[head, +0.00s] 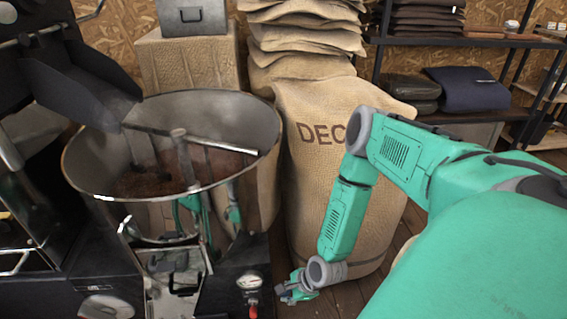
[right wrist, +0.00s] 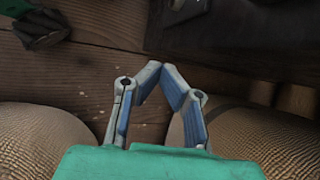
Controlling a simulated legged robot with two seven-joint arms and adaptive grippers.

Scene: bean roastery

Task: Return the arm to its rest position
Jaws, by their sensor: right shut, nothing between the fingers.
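My right arm, green with grey joints, reaches in from the right in the head view and bends down in front of a burlap sack. My right gripper (head: 288,292) hangs low at the bottom middle, between the roaster and the sack. In the right wrist view its two fingers (right wrist: 162,70) come together at the tips, shut and empty, above the wooden floor. My left gripper cannot be made out in either view.
The roaster's round metal cooling pan (head: 200,208) stands close left of the gripper, with brown beans inside. A full burlap sack (head: 312,185) stands behind the arm. A shelf (head: 455,42) is at the back right. Bare wooden floor (right wrist: 75,75) shows below the gripper.

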